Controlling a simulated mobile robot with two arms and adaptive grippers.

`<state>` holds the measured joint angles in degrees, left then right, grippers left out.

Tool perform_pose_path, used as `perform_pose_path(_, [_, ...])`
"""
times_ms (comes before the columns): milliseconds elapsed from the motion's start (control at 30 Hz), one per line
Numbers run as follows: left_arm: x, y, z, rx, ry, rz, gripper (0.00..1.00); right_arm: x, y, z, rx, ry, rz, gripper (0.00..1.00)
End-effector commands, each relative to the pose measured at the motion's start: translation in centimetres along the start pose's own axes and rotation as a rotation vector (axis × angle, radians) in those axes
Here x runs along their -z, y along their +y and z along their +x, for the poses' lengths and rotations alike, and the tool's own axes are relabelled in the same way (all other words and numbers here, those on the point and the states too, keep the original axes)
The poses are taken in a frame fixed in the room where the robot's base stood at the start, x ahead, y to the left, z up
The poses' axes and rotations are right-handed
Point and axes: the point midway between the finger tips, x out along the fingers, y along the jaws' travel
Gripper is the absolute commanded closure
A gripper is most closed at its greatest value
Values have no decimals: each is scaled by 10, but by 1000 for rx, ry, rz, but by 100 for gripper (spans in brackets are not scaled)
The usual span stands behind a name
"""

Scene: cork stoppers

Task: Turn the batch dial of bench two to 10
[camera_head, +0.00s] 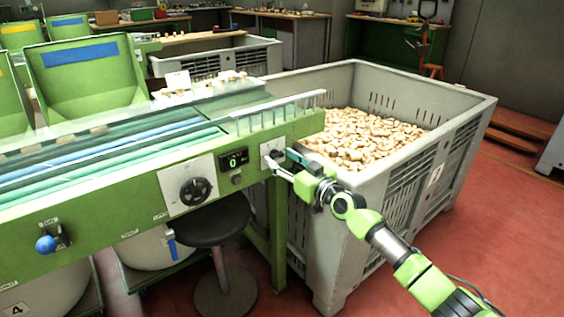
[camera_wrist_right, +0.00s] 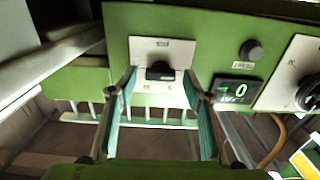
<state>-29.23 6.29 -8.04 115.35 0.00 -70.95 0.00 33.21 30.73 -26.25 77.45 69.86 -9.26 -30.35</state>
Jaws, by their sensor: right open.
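The green bench front carries a large black dial (camera_head: 195,190) on a white plate, a black display (camera_head: 234,160) reading 0, and a small white plate (camera_head: 272,147) near its right end. In the right wrist view, that plate bears a small black knob (camera_wrist_right: 160,70); its labels are too small to read. The display (camera_wrist_right: 236,90) and the large dial (camera_wrist_right: 311,92), partly cut off, lie to its right. I cannot tell which is the batch dial. My right gripper (camera_head: 283,160) is open, its fingers on either side of the small knob, apparently not touching it. My left gripper is out of view.
A grey crate (camera_head: 452,141) full of corks stands right behind the bench end. A black stool (camera_head: 214,222) stands below the bench front. A round button (camera_wrist_right: 251,50) sits above the display. A blue-knobbed lever (camera_head: 46,243) is at left.

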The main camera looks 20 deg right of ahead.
Motion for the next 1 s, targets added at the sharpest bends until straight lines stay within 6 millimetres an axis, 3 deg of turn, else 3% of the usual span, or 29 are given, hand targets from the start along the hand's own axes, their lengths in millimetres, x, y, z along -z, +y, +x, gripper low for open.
perform_pose_path(300, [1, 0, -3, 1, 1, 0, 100, 0, 0, 2, 0, 0, 0, 54])
perform_pose_path(333, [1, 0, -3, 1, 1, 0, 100, 0, 0, 2, 0, 0, 0, 57])
perform_pose_path(467, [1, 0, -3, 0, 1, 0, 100, 0, 0, 2, 0, 0, 0, 91])
perform_pose_path(500, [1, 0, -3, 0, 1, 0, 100, 0, 0, 2, 0, 0, 0, 92])
perform_pose_path(1000, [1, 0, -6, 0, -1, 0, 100, 0, 0, 2, 0, 2, 107, 92])
